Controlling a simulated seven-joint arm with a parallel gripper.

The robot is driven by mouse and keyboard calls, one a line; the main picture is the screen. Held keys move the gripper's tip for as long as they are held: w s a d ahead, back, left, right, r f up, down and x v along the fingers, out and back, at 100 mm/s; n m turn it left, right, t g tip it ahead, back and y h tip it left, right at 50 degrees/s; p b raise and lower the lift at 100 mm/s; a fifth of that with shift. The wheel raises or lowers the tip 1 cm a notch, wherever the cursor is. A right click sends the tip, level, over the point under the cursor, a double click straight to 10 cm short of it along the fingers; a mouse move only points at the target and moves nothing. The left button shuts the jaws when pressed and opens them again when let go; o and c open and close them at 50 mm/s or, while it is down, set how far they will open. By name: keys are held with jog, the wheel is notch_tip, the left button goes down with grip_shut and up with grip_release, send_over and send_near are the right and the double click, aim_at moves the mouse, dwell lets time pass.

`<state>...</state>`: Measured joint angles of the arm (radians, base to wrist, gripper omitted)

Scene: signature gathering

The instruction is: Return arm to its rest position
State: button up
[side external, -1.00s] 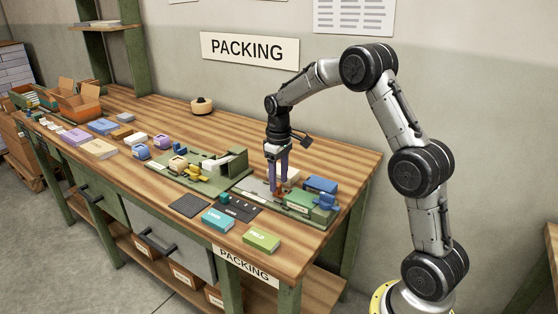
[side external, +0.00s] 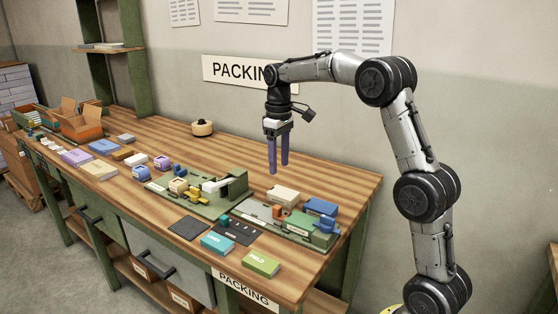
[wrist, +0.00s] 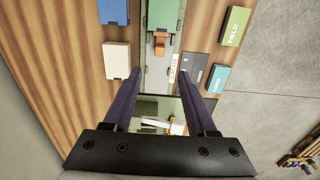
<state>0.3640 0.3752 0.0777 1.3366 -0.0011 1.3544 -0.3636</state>
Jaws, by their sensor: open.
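My gripper (side external: 278,170) hangs fingers-down in the air above the wooden packing bench (side external: 330,171), clear of everything on it. Its two purple fingers are apart with nothing between them. The wrist view also shows my gripper (wrist: 162,90) open and empty. Below it is a green and grey tray fixture (side external: 255,212) holding a small orange-brown piece (side external: 278,212); the piece also shows in the wrist view (wrist: 161,44). A cream block (side external: 284,195) and a blue block (side external: 320,207) lie beside this fixture.
A second green fixture (side external: 205,207) stands to the left. A teal book (side external: 217,244), a green book (side external: 261,263) and a dark mat (side external: 187,229) lie near the front edge. Orange boxes (side external: 83,125) stand at the far left end. The bench behind the fixtures is mostly clear.

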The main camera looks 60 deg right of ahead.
jog(key=s+a+r+n+t, duration=0.2)
jog(key=s+a+r+t, duration=0.1)
jog(key=s+a+r, duration=0.8)
jog(key=s+a+f+m+t, duration=0.1)
jog(key=s+a+f, duration=0.1)
jog(key=s+f, duration=0.3)
jog(key=s+a+f+m+t, duration=0.1)
jog(key=s+a+f, duration=0.2)
jog(key=s+f, duration=0.3)
jog(key=s, duration=0.5)
jog(key=shift+a+t, duration=0.25)
jog(key=shift+t, duration=0.05)
